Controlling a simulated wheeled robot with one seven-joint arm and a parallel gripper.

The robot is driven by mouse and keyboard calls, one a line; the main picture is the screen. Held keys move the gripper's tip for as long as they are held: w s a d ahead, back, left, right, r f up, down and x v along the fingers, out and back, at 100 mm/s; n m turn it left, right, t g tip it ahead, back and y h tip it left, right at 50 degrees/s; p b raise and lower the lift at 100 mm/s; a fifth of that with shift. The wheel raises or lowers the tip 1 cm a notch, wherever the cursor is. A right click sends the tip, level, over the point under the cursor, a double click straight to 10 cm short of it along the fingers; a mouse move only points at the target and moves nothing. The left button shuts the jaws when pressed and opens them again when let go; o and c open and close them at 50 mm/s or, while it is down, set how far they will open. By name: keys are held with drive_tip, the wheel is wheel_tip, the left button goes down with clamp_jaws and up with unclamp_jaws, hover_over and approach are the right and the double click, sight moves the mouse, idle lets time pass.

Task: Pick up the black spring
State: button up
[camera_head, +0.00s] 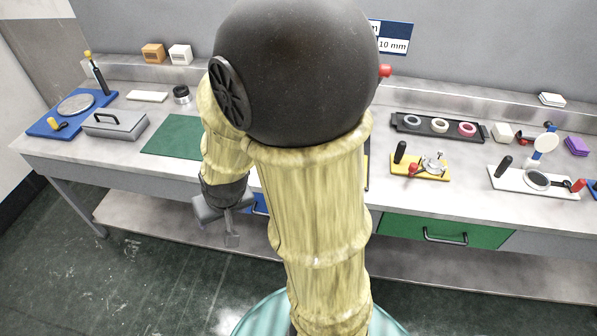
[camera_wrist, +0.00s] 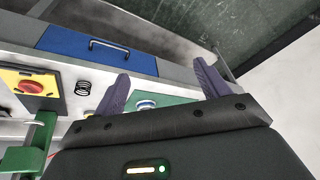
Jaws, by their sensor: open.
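The black spring (camera_wrist: 83,88) stands on the bench top in the wrist view, left of my gripper (camera_wrist: 160,70), between a yellow panel and my left finger. The spring is a small dark coil and is apart from the fingers. My gripper is open, with two dark purple-grey fingers spread and nothing seen held between them. In the head view my gripper (camera_head: 232,238) hangs low in front of the bench's front edge, left of my arm. The spring does not show in the head view; my arm covers much of the bench middle.
A yellow panel with a red button (camera_wrist: 30,87) and a green fixture (camera_wrist: 42,133) stand left of the spring. A blue drawer (camera_wrist: 88,50) lies beyond it. A green mat (camera_head: 170,141) lies on the bench's left half. A yellow fixture plate (camera_head: 432,173) stands right of my arm.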

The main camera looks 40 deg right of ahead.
drive_tip(key=w+d+f+m+t+h+b, duration=0.3)
drive_tip(key=w+d+f+m+t+b, duration=0.15)
drive_tip(key=w+f+b, duration=0.4)
drive_tip(key=s+d+f+m+h+b, duration=0.1)
drive_tip(key=d+f+m+h+b, duration=0.5)
drive_tip(key=d+f+h, duration=0.3)
drive_tip(key=d+h, duration=0.2)
drive_tip(key=d, duration=0.2)
drive_tip(key=shift+f+g+h+b, duration=0.25)
drive_tip(key=shift+g+h+b, duration=0.05)
drive_tip(key=shift+g+b, duration=0.1)
drive_tip(key=shift+s, duration=0.15)
drive_tip(key=shift+d, duration=0.15)
